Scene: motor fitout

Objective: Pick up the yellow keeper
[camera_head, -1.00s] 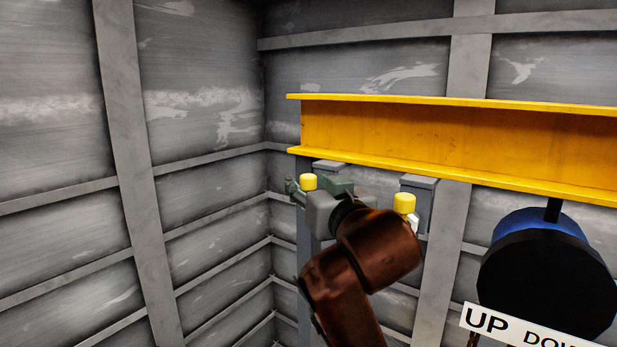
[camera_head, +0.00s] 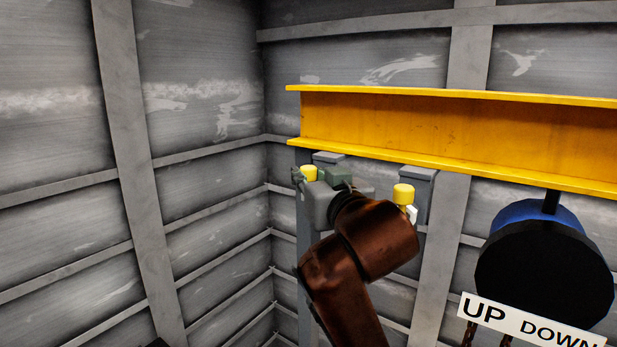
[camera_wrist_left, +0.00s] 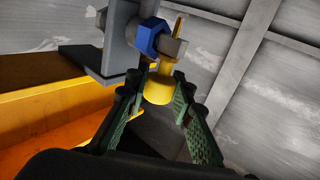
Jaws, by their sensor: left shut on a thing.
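The yellow keeper (camera_head: 309,172) is a short yellow cylinder below the left end of the yellow beam, in the head view. My left gripper (camera_head: 318,176) has its green fingers on either side of it. In the left wrist view the keeper (camera_wrist_left: 159,88) sits between the green-padded fingers of the left gripper (camera_wrist_left: 157,98), which is shut on it. The keeper is still next to a grey fitting with a blue nut (camera_wrist_left: 152,37). A thin yellow piece (camera_wrist_left: 178,26) stands above the nut. My right gripper is not in view.
A second yellow cylinder (camera_head: 403,194) is by a grey bracket (camera_head: 416,181), close to my left wrist. The yellow beam (camera_head: 450,137) runs overhead. A blue and black hoist (camera_head: 545,270) with an UP/DOWN sign (camera_head: 525,322) hangs at right. Ribbed grey walls close the corner.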

